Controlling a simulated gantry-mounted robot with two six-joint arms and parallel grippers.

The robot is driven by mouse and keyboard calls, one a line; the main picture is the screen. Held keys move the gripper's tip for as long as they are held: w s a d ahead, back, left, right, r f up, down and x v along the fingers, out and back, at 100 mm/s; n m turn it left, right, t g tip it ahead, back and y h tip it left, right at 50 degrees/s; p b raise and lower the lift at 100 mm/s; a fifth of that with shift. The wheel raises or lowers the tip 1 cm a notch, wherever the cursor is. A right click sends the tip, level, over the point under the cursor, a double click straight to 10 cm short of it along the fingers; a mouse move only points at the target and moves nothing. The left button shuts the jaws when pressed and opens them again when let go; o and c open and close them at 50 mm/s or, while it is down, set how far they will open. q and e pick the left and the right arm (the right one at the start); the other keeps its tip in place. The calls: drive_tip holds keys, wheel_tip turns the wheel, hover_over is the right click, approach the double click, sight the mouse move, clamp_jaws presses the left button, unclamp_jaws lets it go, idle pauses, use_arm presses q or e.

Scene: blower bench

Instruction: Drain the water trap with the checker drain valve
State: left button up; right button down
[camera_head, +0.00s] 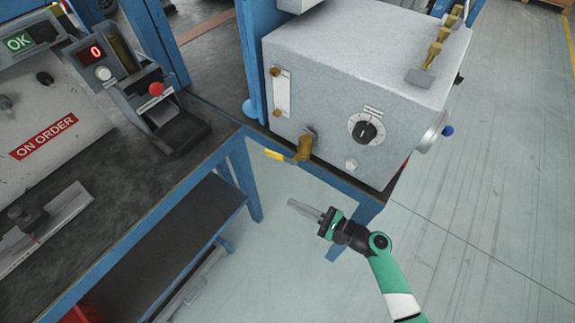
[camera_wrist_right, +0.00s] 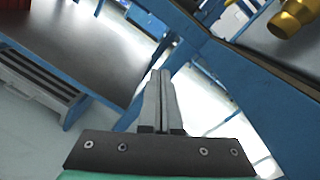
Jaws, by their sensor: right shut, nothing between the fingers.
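The grey checker box (camera_head: 340,85) stands on the blue-framed bench. On its front low left is a brass drain valve (camera_head: 305,146) with a yellow lever (camera_head: 275,154) pointing left. The brass valve also shows at the top right of the right wrist view (camera_wrist_right: 297,16). My right gripper (camera_head: 291,203) is below and in front of the valve, apart from it, shut and empty. Its closed fingers (camera_wrist_right: 160,75) point forward in the right wrist view. A narrow sight glass with brass fittings (camera_head: 282,92) is on the box front above the valve. My left gripper is not in view.
A black dial (camera_head: 366,131) and a small round knob (camera_head: 351,164) are on the box front. A dark lower shelf (camera_head: 170,255) and a device with a red button (camera_head: 155,89) are to the left. Open floor lies right.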

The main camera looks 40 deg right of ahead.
sight(275, 155)
drive_tip(key=s+d+r+m+h+p, duration=0.2)
drive_tip(key=s+d+r+m+p, duration=0.25)
drive_tip(key=r+m+p, duration=0.4)
use_arm(q)
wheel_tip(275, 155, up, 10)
drive_tip(key=shift+b, duration=0.3)
use_arm(e)
drive_tip(key=w+a+r+n, duration=0.1)
drive_tip(key=w+a+r, duration=0.2)
drive_tip(key=w, duration=0.7)
drive_tip(key=shift+w+a+r, duration=0.2)
drive_tip(key=shift+w+a, duration=0.1)
drive_tip(key=shift+a, duration=0.1)
